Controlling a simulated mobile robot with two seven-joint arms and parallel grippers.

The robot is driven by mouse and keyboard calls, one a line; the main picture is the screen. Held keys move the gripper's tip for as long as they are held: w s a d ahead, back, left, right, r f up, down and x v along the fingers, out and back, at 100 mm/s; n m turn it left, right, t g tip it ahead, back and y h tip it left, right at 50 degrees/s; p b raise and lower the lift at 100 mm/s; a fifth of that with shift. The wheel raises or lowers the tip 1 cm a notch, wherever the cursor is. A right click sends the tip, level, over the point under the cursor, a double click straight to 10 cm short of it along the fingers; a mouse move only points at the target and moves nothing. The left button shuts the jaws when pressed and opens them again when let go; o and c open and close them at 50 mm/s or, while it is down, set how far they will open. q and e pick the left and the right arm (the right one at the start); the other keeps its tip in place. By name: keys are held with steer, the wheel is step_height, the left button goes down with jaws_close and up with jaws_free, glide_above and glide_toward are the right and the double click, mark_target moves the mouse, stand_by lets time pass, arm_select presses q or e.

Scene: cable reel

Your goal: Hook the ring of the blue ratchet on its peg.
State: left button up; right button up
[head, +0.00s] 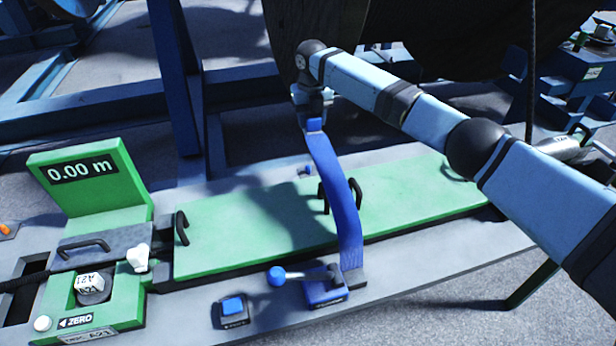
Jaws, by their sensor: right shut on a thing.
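The blue ratchet (322,288) sits at the front edge of the bench, with a lever ending in a blue ball. A wide blue strap (345,215) rises from it and arches over the green cover. My right gripper (314,118) is shut on the bright blue piece at the strap's upper end, held above the bench's far side. The ring itself cannot be made out there. My left gripper is not in view.
The long green cover (250,220) with black handles lies under the strap. A green counter (85,180) reading 0.00 m stands at left. A blue button (233,307) is left of the ratchet. A large dark reel (440,35) stands close behind my right arm.

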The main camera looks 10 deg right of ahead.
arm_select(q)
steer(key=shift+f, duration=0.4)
arm_select(e)
steer(key=shift+f, duration=0.15)
